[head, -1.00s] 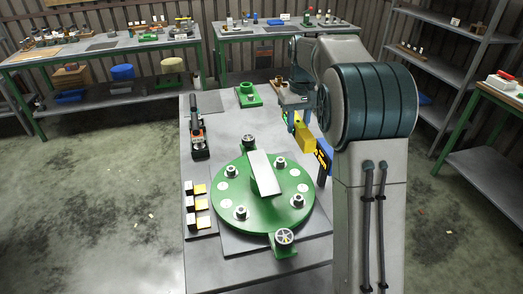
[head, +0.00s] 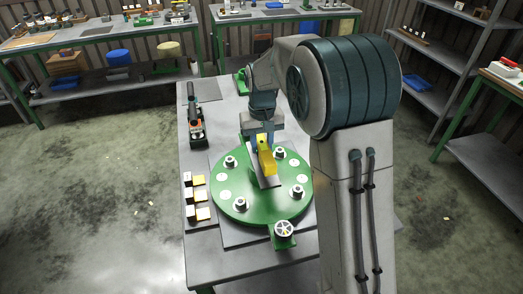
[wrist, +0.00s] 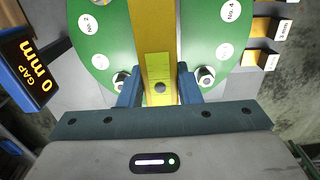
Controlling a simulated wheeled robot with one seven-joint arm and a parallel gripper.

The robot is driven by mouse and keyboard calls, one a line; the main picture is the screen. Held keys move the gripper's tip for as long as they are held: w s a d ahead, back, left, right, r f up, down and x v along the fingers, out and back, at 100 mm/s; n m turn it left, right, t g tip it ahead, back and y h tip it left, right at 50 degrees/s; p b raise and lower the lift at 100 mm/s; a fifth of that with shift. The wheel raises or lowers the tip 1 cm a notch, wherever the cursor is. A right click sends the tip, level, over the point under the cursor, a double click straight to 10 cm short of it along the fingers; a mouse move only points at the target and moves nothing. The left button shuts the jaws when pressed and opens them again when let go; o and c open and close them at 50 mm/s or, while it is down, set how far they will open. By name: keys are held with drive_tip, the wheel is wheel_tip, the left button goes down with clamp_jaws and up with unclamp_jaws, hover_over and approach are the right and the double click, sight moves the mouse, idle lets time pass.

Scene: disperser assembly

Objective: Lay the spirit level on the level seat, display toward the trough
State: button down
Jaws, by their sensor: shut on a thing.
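The spirit level is a yellow bar (head: 266,158) with a yellow-green window in its top. My gripper (wrist: 159,88) is shut on it, with one dark finger on each side of the bar in the wrist view. In the head view, the level is over the grey flat-topped block (head: 268,181) at the middle of the green disc (head: 262,212), roughly in line with it. The level hides part of the block. I cannot tell whether they touch. I cannot make out the level's display or which part is the trough.
Bolts with nuts and white numbered spots ring the disc. A green bracket with a round knob (head: 284,229) is at its front. Labelled blocks (head: 200,197) lie to the left, with an orange-and-black tool (head: 196,128) behind them.

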drive_tip(key=shift+f+p, duration=0.3)
drive_tip(key=shift+f, duration=1.4)
drive_tip(key=shift+f, duration=0.15)
drive_tip(key=c, duration=1)
unclamp_jaws()
drive_tip(key=shift+c, duration=0.2)
